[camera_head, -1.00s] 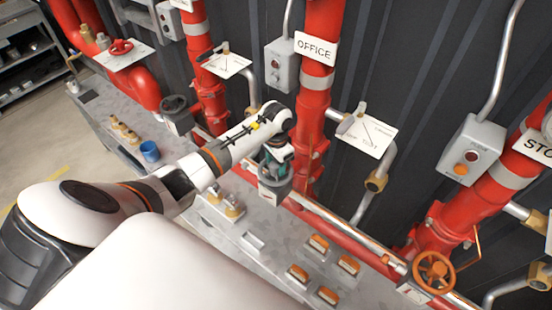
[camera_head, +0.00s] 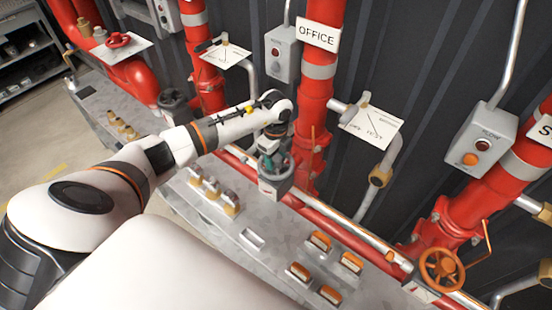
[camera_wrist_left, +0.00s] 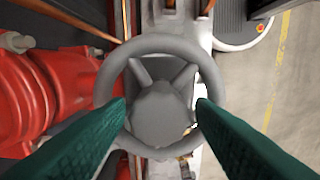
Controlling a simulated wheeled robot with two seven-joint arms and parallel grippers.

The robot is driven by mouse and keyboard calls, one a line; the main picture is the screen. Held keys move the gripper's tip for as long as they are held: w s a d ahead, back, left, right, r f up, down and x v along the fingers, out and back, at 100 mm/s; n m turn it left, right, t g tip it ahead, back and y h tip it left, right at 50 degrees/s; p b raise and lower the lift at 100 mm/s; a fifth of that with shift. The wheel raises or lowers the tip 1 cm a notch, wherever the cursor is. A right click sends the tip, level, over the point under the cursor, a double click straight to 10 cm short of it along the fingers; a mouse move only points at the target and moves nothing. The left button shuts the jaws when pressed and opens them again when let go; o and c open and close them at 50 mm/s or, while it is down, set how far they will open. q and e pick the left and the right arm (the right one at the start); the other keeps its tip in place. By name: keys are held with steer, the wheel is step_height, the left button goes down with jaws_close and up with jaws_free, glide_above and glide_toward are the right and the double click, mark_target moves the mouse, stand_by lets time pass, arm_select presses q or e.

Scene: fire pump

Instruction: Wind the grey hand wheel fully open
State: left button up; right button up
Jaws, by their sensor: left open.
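The grey hand wheel (camera_wrist_left: 160,44) fills the middle of the left wrist view, with a round rim, spokes and a broad hub. In the head view a grey wheel (camera_head: 290,180) sits beneath my left gripper (camera_head: 272,163), beside the red pipe under the OFFICE sign. My left gripper (camera_wrist_left: 160,107) is open, its green fingers either side of the hub and overlapping the rim's left and right in the picture. I cannot tell whether they touch the wheel. My right gripper is not in view.
Red vertical pipes (camera_head: 317,90) stand close behind the wheel. A second grey wheel (camera_head: 172,100) is further left, and an orange wheel (camera_head: 441,269) is at lower right. Brass fittings (camera_head: 212,187) and orange-topped blocks (camera_head: 320,241) sit on the grey bench (camera_head: 205,222).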

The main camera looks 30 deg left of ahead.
arm_select(q)
steer(key=shift+m, duration=0.6)
steer(key=m+b, duration=0.2)
steer(key=m, duration=0.2)
steer(key=shift+f, duration=0.15)
steer(key=m+b, duration=0.1)
steer(key=m, duration=0.2)
steer(key=shift+m, duration=0.4)
steer(key=shift+r, duration=0.2)
steer(key=shift+c, duration=0.4)
